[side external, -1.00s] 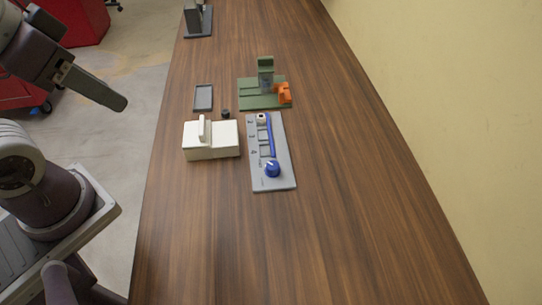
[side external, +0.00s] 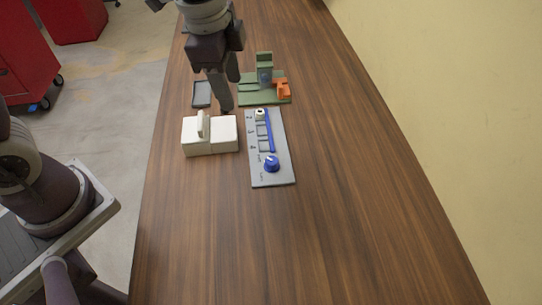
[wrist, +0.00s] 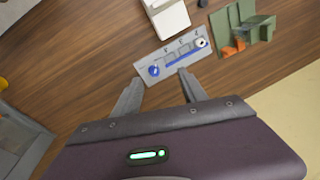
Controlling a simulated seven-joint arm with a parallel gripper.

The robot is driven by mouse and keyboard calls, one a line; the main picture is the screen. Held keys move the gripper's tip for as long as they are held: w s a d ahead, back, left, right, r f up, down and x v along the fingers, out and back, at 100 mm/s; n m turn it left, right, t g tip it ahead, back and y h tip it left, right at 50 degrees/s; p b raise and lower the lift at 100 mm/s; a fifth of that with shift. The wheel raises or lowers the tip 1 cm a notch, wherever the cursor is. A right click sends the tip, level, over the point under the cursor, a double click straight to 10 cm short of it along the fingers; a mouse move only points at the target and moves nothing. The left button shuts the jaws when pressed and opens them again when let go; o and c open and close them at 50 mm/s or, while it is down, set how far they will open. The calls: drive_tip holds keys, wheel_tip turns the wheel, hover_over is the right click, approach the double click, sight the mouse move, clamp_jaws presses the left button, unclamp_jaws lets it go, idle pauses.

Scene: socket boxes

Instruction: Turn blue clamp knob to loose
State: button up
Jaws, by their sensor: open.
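The blue clamp knob (side external: 271,162) sits at the near end of a grey socket plate (side external: 283,179); it also shows in the wrist view (wrist: 154,71). A blue clamp bar (side external: 270,133) runs along the plate beside the numbered sockets. A small pale piece (side external: 260,114) sits at the plate's far end. My gripper (side external: 224,106) hangs beyond the white box, left of the plate's far end. In the wrist view, its open, empty fingers (wrist: 157,85) are spread, with the plate between and beyond their tips. The knob's pointer direction is too small to tell.
A white box with a raised handle (side external: 218,146) stands just left of the plate. A green fixture (side external: 247,98) with an orange part (side external: 283,88) stands beyond it. A dark flat tray (side external: 202,94) lies behind the box. The table's right and near areas are clear.

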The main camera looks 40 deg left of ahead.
sight(271, 160)
drive_tip(key=w+d+f+m, duration=0.1)
drive_tip(key=d+f+m, duration=0.1)
drive_tip(key=f, duration=0.2)
drive_tip(key=w+d+f+m+g, duration=0.1)
drive_tip(key=w+d+f+m, duration=0.1)
drive_tip(key=f, duration=0.3)
drive_tip(key=w+d+f+m+g, duration=0.1)
drive_tip(key=d+f+m, duration=0.1)
drive_tip(key=f, duration=0.3)
drive_tip(key=shift+w+f, duration=0.1)
drive_tip(key=shift+w, duration=0.05)
wheel_tip(271, 160, down, 7)
drive_tip(key=shift+d+f, duration=0.1)
clamp_jaws()
